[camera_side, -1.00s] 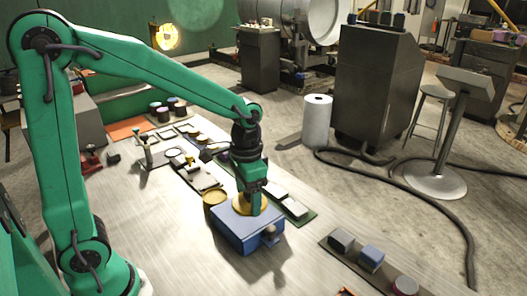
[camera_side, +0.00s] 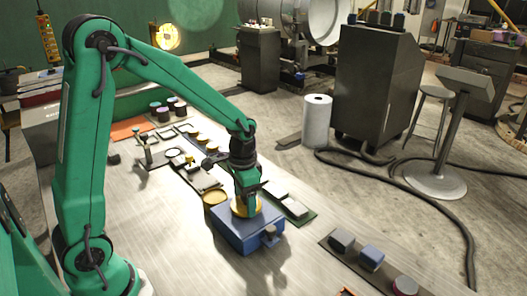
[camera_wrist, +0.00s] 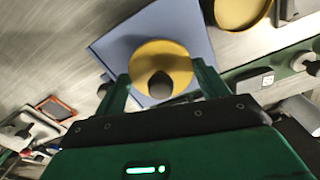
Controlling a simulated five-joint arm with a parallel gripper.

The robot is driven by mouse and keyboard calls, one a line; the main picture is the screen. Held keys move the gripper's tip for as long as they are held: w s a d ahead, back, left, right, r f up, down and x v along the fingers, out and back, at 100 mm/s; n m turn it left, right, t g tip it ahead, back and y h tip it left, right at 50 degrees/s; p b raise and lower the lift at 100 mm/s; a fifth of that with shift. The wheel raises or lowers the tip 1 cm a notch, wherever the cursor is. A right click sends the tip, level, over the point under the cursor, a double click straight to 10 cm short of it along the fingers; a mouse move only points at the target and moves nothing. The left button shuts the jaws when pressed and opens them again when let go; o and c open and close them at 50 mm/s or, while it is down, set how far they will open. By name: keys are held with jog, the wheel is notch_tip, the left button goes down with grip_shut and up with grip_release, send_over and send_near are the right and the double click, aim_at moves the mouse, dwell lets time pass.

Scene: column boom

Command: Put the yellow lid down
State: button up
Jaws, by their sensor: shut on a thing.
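The yellow lid (camera_side: 239,211) is a round disc with a dark knob, over the top of a blue box (camera_side: 236,238). My gripper (camera_side: 250,206) is above the box and shut on the lid. In the wrist view the lid (camera_wrist: 160,58) lies between the two green fingers of my gripper (camera_wrist: 161,78), its dark knob towards me. The blue box (camera_wrist: 118,45) shows beneath it. I cannot tell whether the lid touches the box top. The fingers' contact points are partly hidden.
A round yellow container (camera_side: 214,198) stands just behind and left of the box; it also shows in the wrist view (camera_wrist: 238,12). A dark strip with several small items (camera_side: 370,258) lies at right. Trays with small parts (camera_side: 200,178) lie behind. The tabletop front left is clear.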

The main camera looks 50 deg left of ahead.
jog(key=shift+f, duration=0.75)
jog(key=shift+f, duration=0.15)
jog(key=o, duration=1)
jog(key=shift+c, duration=0.2)
notch_tip(320, 180, up, 12)
jog(key=shift+r, duration=0.15)
